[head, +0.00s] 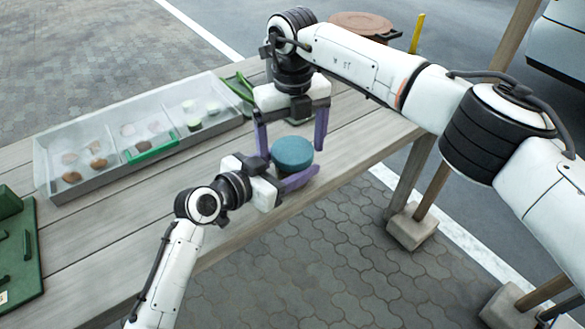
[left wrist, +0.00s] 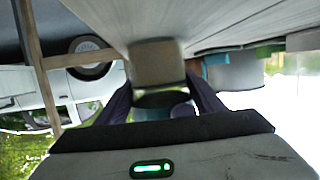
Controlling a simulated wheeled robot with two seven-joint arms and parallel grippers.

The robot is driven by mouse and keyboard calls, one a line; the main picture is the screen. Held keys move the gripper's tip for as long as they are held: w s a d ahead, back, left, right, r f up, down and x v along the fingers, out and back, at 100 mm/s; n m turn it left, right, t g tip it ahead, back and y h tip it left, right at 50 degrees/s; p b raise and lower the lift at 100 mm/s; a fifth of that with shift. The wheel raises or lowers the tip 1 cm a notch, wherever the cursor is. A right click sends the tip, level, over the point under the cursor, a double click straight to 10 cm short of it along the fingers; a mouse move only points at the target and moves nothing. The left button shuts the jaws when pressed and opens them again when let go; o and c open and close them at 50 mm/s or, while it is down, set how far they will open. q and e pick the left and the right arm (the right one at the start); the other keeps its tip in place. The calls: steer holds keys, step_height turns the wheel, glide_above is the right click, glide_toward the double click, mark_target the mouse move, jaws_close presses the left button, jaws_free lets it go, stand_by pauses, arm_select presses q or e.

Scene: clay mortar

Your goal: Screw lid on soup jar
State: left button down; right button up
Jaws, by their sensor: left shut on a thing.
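In the head view a round teal lid-like top (head: 292,152) is seen from above near the table's front edge. My left gripper (head: 295,182) comes in from the left, just below the teal top, with its fingers closed on the soup jar. The jar's body is mostly hidden there. In the left wrist view a tan, cylinder-like body (left wrist: 157,65) with a dark end shows between the fingers. My right gripper (head: 292,132) points down from above. Its purple fingers are spread either side of the teal top; I cannot tell whether they touch it.
A grey divided tray (head: 62,192) with several small food pieces and a green divider lies at the back left of the wooden table (head: 110,225). A green board (head: 28,275) is at the far left. A green item (head: 238,92) lies behind my right gripper.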

steer(key=shift+r, duration=0.1)
steer(key=shift+r, duration=2.2)
steer(key=shift+c, duration=0.3)
steer(key=shift+r+n, duration=0.55)
steer(key=shift+n, duration=0.45)
step_height(320, 180, up, 2)
steer(key=n, duration=0.4)
steer(key=shift+r+n, duration=0.2)
steer(key=shift+n, duration=0.2)
steer(key=shift+f, duration=0.1)
steer(key=shift+f, duration=3.95)
steer(key=shift+c, duration=0.6)
